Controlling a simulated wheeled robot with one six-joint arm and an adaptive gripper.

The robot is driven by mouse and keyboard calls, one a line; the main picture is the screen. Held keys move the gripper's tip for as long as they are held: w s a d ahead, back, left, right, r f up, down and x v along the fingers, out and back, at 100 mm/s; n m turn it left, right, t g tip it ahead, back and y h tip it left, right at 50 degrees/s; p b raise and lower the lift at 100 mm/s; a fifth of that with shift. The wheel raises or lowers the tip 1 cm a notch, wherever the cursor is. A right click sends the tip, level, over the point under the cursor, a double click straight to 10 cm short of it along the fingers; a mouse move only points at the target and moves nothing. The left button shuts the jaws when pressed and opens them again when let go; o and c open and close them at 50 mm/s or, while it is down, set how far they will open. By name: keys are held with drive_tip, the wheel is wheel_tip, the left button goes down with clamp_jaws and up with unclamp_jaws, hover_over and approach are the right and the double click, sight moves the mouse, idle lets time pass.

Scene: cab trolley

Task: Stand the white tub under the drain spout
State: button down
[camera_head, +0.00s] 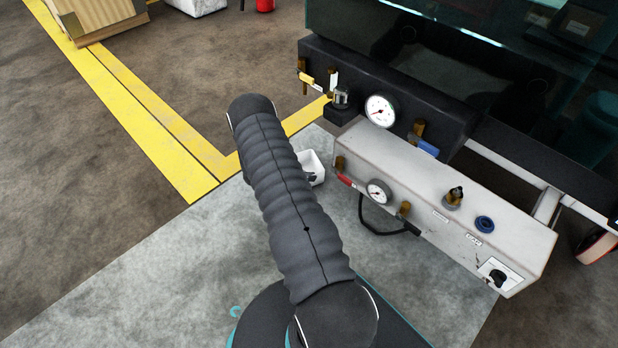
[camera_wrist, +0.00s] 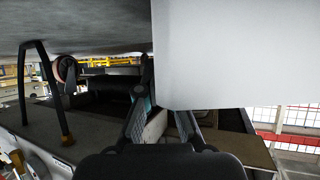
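The white tub (camera_head: 313,164) shows in the head view just right of my arm's sleeve, which hides part of it. It is beside the left end of the pale control box. In the wrist view the tub (camera_wrist: 240,55) is a large white face filling the upper right. My gripper (camera_wrist: 162,95) has its two fingers drawn together at the tub's edge; the tub covers the end of the right finger. It appears shut on the tub wall. A brass valve with a red lever (camera_head: 345,180) sits on the box's left end. I cannot tell which fitting is the drain spout.
The pale box (camera_head: 450,205) carries a gauge (camera_head: 379,192), knobs and a black hose loop (camera_head: 372,228). A dark unit (camera_head: 350,75) behind it has another gauge and a yellow lever (camera_head: 306,79). Grey floor (camera_head: 130,270) is clear at left.

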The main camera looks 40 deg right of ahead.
drive_tip(key=c, duration=1.3)
unclamp_jaws()
